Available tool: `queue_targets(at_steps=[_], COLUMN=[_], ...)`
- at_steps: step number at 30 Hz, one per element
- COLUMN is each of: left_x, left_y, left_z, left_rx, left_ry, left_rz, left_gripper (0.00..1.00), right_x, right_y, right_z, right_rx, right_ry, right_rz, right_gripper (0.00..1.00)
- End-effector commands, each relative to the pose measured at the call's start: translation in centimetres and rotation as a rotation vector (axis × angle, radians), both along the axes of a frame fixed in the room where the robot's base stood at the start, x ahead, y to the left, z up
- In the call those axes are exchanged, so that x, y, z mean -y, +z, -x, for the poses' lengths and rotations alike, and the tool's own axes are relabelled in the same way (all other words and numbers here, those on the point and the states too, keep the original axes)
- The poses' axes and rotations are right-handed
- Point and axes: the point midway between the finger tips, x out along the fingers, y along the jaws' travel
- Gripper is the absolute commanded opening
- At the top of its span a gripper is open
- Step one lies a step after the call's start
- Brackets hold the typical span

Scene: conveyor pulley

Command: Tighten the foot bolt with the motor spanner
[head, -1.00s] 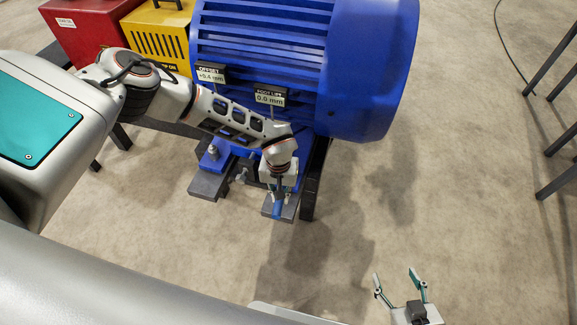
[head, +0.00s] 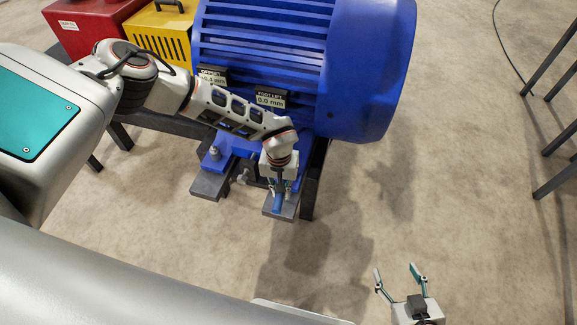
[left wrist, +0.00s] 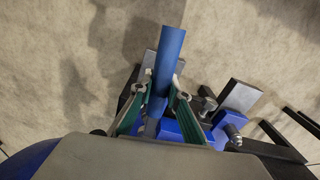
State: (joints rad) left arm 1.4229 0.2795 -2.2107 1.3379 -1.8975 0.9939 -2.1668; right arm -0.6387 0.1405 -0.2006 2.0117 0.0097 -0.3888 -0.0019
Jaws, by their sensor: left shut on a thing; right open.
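The blue motor (head: 365,75) stands with its feet on dark plates. My left gripper (head: 279,190) is over the near right foot, shut on the spanner, whose blue handle (head: 277,205) points down toward the near edge of the plate. In the left wrist view the blue handle (left wrist: 171,58) rises between the two green-lined fingers. The spanner's head and the bolt under my left gripper are hidden, so I cannot tell whether they engage. Another foot bolt (head: 214,153) shows on the left blue foot, also in the left wrist view (left wrist: 232,131). My right gripper (head: 398,278) is open and empty above the floor.
Placards read OFFSET +0.4 mm (head: 212,76) and FOOT LIFT 0.0 mm (head: 271,98). A red box (head: 85,30) and a yellow box (head: 160,38) stand at the back left. Dark legs (head: 560,75) stand at the right. The floor between is clear.

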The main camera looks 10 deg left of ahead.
Motion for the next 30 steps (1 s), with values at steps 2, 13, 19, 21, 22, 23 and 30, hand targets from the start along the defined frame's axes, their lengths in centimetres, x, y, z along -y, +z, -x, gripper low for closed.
queue_targets(at_steps=[2,13,19,21,22,23,30], left_x=[0.0,0.0,0.0,0.0,0.0,0.0,0.0], left_y=[0.8,2.7,3.8,4.2,4.3,4.5,5.8], left_z=[-0.1,-0.1,-0.1,-0.1,-0.1,-0.1,-0.1], left_rx=[0.003,0.003,0.003,0.003,0.003,0.003,0.002], left_ry=[0.000,0.000,0.000,0.000,0.000,0.001,0.001], left_rz=[0.001,0.001,0.001,0.000,0.000,0.000,0.001], left_gripper=[0.00,0.00,0.00,0.00,0.00,0.00,0.00], right_x=[0.0,0.0,0.0,0.0,0.0,0.0,0.0], right_y=[0.7,2.7,3.5,3.7,3.8,3.9,4.6], right_z=[-0.4,-1.6,-1.6,-1.6,-1.5,-1.5,-1.1], right_rx=[0.009,0.035,0.040,0.040,0.039,0.038,0.034], right_ry=[0.000,0.000,0.000,0.000,-0.001,0.000,0.000], right_rz=[0.001,0.001,0.000,0.000,0.000,0.000,0.000], right_gripper=[0.60,0.60,0.60,0.60,0.60,0.60,0.60])
